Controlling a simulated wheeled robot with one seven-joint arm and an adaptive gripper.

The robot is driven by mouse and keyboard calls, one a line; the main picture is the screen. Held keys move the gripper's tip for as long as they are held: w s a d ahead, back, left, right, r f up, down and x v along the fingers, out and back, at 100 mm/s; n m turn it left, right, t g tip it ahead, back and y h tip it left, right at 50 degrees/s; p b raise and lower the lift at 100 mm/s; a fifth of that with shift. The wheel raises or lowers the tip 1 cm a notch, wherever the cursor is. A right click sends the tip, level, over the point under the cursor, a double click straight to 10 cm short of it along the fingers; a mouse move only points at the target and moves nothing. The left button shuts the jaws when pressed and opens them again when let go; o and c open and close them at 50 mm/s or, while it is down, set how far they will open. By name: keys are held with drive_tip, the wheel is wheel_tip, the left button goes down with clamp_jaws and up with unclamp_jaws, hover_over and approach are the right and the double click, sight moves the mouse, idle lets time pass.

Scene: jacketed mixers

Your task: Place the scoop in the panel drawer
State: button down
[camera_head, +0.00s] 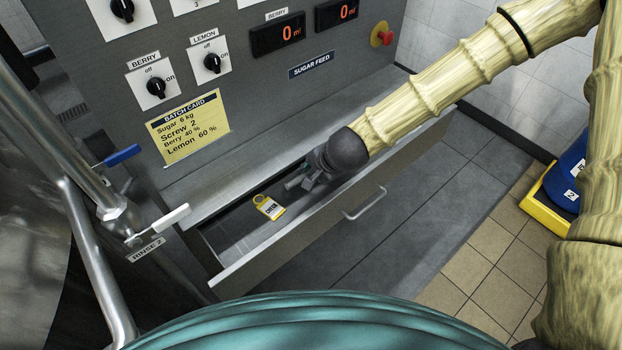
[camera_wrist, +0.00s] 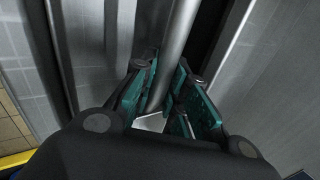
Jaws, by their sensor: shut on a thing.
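The panel drawer (camera_head: 290,250) is pulled open below the control panel in the head view. My gripper (camera_head: 303,181) is down at the drawer's opening, between its front wall and the panel. In the wrist view the teal-padded fingers (camera_wrist: 165,95) are closed around a grey metal rod (camera_wrist: 179,38), which looks like the scoop's handle. A pale piece shows below the rod. The scoop's bowl cannot be made out clearly, and I cannot tell whether it touches the drawer floor.
A yellow tag (camera_head: 269,207) lies in the drawer, left of my gripper. The drawer handle (camera_head: 364,204) sticks out in front. A white-handled rinse valve (camera_head: 165,222) stands at the left. A blue drum (camera_head: 570,172) on a yellow base stands at the right.

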drive_tip(key=shift+f, duration=1.7)
drive_tip(key=shift+f, duration=0.6)
drive_tip(key=c, duration=1.4)
unclamp_jaws()
drive_tip(key=shift+r, duration=0.15)
drive_tip(key=shift+r, duration=0.65)
drive_tip(key=shift+b+v, duration=0.45)
drive_tip(key=shift+v, duration=5.4)
